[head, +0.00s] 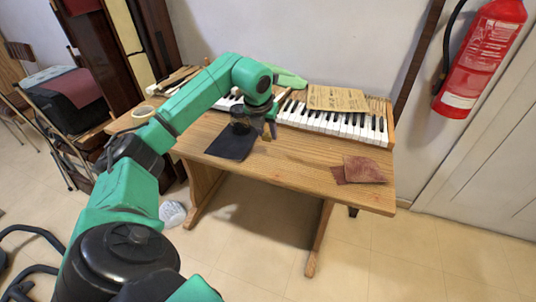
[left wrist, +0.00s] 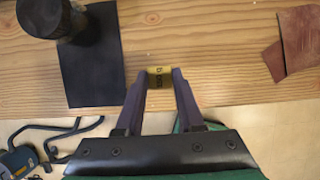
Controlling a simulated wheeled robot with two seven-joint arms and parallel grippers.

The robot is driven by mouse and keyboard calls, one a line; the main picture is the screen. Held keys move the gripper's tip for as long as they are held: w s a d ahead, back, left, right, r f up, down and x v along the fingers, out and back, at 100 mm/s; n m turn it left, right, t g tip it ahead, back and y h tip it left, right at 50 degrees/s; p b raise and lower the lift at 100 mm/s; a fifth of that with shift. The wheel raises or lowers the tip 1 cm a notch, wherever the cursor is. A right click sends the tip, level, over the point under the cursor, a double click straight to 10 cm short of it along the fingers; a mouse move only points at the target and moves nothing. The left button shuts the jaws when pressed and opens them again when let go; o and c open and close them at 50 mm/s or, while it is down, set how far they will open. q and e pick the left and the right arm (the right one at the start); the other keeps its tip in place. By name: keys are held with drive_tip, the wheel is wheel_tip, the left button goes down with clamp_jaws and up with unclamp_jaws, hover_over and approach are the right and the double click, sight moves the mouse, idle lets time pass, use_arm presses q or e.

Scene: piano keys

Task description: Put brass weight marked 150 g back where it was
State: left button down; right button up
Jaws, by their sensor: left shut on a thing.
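The brass weight (left wrist: 160,77) is a small yellow-gold piece between my left fingertips. It carries dark marks that are too small to read for certain. My left gripper (left wrist: 160,84) is shut on it, over the front edge of the wooden table (left wrist: 205,45). In the head view my left gripper (head: 268,131) is right of the black mat, with the piano keyboard behind it. The weight is hard to make out there. My right gripper is not in view.
A dark cylinder (left wrist: 42,15) stands on the black mat (left wrist: 95,75). Behind are the piano keys (head: 340,122) with a brown board (head: 337,97) on top. Reddish-brown sheets (head: 365,169) lie at the right. The tabletop between mat and sheets is clear.

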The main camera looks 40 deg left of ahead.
sight(269, 156)
use_arm(q)
wheel_tip(269, 156, down, 8)
drive_tip(key=shift+r, duration=0.25)
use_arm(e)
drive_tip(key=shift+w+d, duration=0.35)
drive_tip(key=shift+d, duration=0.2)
use_arm(q)
drive_tip(key=shift+d, duration=0.1)
drive_tip(key=c, duration=0.5)
unclamp_jaws()
drive_tip(key=shift+f, duration=0.1)
drive_tip(key=shift+r, duration=0.25)
drive_tip(key=v, duration=1.1)
drive_tip(key=shift+s+d+r, duration=0.1)
drive_tip(key=shift+s+r, duration=0.15)
drive_tip(key=shift+r, duration=0.1)
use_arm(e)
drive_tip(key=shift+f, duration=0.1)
